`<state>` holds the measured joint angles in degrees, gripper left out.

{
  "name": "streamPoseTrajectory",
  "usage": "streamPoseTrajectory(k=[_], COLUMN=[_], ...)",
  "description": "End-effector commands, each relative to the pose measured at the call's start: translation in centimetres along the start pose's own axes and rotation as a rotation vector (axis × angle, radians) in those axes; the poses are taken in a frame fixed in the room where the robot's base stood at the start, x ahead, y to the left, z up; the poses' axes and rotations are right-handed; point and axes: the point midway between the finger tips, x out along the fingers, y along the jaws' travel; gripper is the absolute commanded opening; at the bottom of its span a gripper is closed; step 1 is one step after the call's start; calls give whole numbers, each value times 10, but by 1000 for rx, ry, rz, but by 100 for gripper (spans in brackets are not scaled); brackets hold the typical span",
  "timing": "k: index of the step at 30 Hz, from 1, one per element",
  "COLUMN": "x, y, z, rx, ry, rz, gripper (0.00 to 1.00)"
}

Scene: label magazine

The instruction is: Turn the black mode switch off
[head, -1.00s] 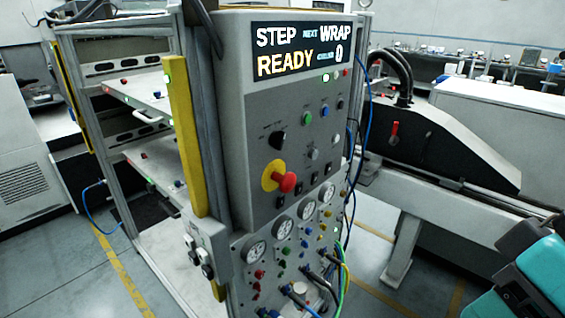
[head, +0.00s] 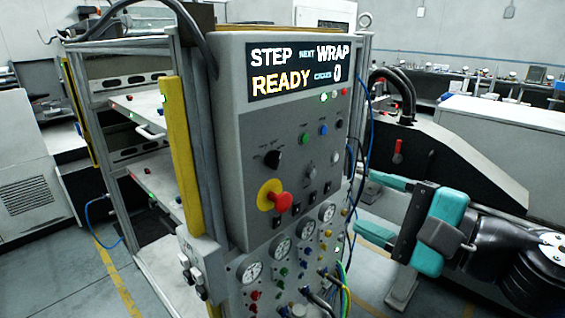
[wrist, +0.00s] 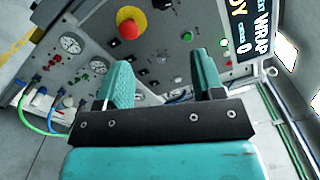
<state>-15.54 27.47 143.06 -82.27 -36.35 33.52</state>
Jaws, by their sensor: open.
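The black mode switch (head: 273,158) is a round knob on the grey control panel (head: 251,207), up and left of the red emergency button. A black knob at the top edge of the wrist view (wrist: 162,4) looks like the same switch. Its exact setting is too small to tell. My gripper (head: 374,207) has teal fingers and is open and empty, to the right of the panel and apart from it. In the wrist view the fingers (wrist: 162,78) point toward the panel, with the switch beyond them.
The red emergency button (head: 281,201) sticks out on a yellow base below the switch. The display (head: 298,68) reads STEP, NEXT WRAP, READY, 0. Gauges (head: 282,248) and hoses crowd the lower panel. Blue cables (head: 366,130) hang along its right edge, between panel and gripper.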

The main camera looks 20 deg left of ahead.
Motion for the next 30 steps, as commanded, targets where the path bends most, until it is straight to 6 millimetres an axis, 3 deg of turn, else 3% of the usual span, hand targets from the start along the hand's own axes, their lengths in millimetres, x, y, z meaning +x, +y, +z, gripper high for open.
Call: streamPoseTrajectory(k=[8,24,30], x=[34,148,169], y=[-8,-9,-6], z=[0,-1,-4], rx=[28,21,21], ry=[10,9,11], rz=[-13,-16,-15], gripper=[62,62,62])
